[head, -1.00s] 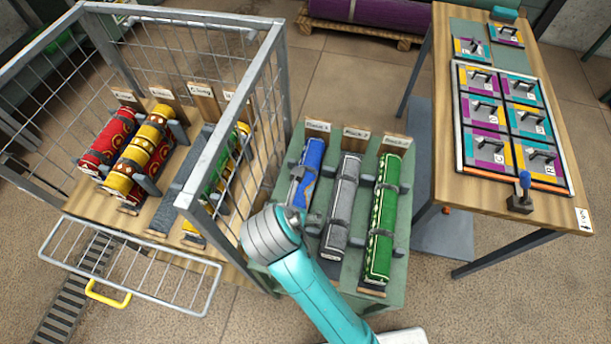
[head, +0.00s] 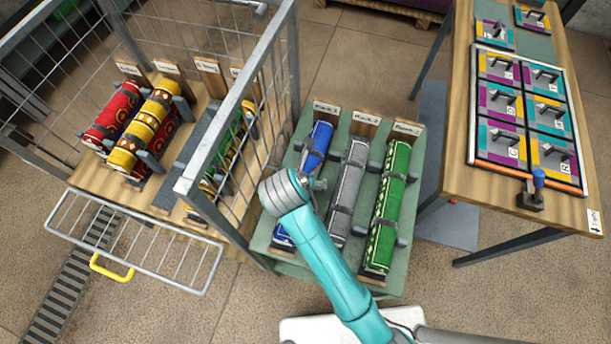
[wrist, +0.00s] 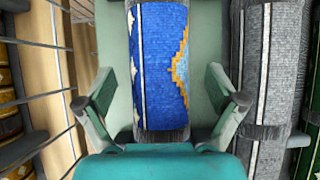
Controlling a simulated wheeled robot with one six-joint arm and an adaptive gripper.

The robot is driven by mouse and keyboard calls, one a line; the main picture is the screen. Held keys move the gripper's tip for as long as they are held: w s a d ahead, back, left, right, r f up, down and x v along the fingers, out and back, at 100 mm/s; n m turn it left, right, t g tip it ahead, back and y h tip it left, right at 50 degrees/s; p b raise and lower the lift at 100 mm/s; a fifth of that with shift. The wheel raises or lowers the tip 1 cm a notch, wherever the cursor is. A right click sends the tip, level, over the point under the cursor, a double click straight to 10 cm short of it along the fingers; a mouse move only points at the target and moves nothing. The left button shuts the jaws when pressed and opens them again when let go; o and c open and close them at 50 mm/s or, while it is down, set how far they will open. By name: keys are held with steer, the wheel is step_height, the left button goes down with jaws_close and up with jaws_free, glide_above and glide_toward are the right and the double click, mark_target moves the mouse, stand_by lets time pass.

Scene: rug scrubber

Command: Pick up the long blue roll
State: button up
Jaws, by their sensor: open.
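The long blue roll (head: 319,144) lies in the left slot of the green rack (head: 256,240), left of a grey roll. My arm covers its middle in the head view; its lower end shows below my arm. In the wrist view the blue roll (wrist: 155,60) runs up the middle, with an orange stepped pattern, white marks and a dark band around it. My gripper (wrist: 160,105) is open, one finger on each side of the roll. I cannot tell how far above it the fingers are.
A grey roll (head: 349,187) and a green roll (head: 389,210) lie close to the right. A wire cage (head: 240,100) stands close to the left, with red and yellow rolls inside. A wooden table (head: 450,150) with coloured tiles stands at the right.

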steer(key=shift+x, duration=1.1)
steer(key=c, duration=1.4)
steer(key=shift+c, duration=1.3)
